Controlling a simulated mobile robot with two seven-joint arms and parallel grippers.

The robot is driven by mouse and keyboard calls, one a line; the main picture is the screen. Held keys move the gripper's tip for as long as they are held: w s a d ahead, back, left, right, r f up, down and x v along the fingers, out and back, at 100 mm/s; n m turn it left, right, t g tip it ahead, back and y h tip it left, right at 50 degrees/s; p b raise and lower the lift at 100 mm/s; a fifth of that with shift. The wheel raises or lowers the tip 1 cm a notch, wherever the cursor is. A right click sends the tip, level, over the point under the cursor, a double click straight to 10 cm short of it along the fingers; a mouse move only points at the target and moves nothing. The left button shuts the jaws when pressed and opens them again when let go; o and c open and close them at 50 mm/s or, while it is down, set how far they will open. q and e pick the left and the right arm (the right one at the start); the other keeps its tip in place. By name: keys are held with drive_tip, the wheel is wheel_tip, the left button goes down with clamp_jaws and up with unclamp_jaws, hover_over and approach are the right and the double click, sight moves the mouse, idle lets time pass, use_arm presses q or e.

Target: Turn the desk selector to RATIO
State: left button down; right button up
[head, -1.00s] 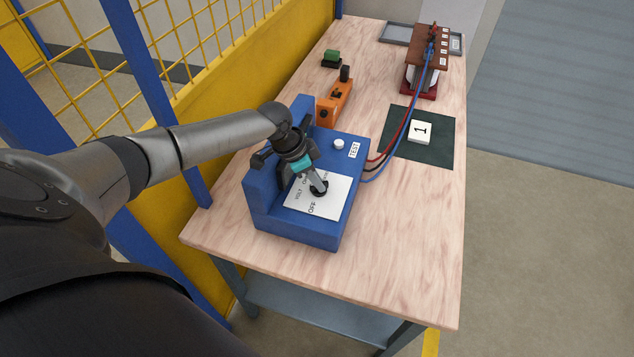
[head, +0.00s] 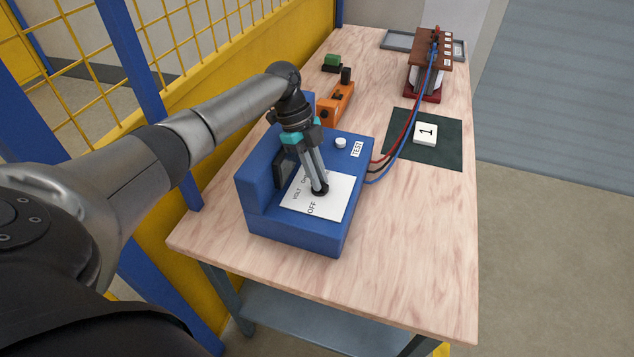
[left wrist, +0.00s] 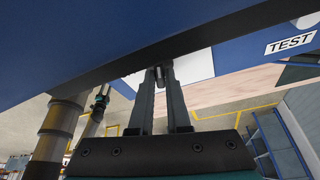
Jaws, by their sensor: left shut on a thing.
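The desk unit is a blue box (head: 262,208) with a white dial plate (head: 338,186) on its sloping top. The plate reads OFF at the front and VOLT at the left; other lettering is partly hidden by my fingers, and I cannot read RATIO. The dark selector knob (head: 321,192) sits on the plate. My left gripper (head: 319,186) comes down from above and is shut on the knob; in the left wrist view, its fingertips (left wrist: 160,76) meet around it. Which way the knob points cannot be told. A small teal-marked gripper, apparently my right one (left wrist: 101,98), shows far off.
A white button (head: 340,143) and a TEST label (head: 357,149) are on the box. Red, black and blue leads run to a brown terminal block (head: 431,54). An orange device (head: 338,103), green block (head: 332,61) and dark mat (head: 447,154) lie behind. The table's front right (head: 420,260) is clear.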

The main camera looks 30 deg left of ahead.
use_arm(q)
drive_tip(key=m+g+b, duration=0.1)
drive_tip(key=m, duration=0.1)
drive_tip(key=m+b, duration=0.2)
drive_tip(key=shift+w+f+m+g+y, duration=0.15)
drive_tip(key=shift+m+g+y, duration=0.15)
drive_tip(key=shift+g, duration=0.1)
drive_tip(key=m+g+y+b, duration=0.1)
drive_tip(key=m+b, duration=0.1)
drive_tip(key=m, duration=0.2)
drive_tip(key=shift+d+m, duration=0.15)
drive_tip(key=shift+m, duration=0.15)
drive_tip(key=shift+w+m+g+y, duration=0.1)
drive_tip(key=shift+m+g+y, duration=0.35)
drive_tip(key=shift+m, duration=0.75)
drive_tip(key=shift+m+y, duration=0.45)
drive_tip(key=shift+m, duration=0.75)
drive_tip(key=c, duration=0.9)
unclamp_jaws()
drive_tip(key=shift+d+r, duration=0.1)
drive_tip(key=shift+r, duration=0.1)
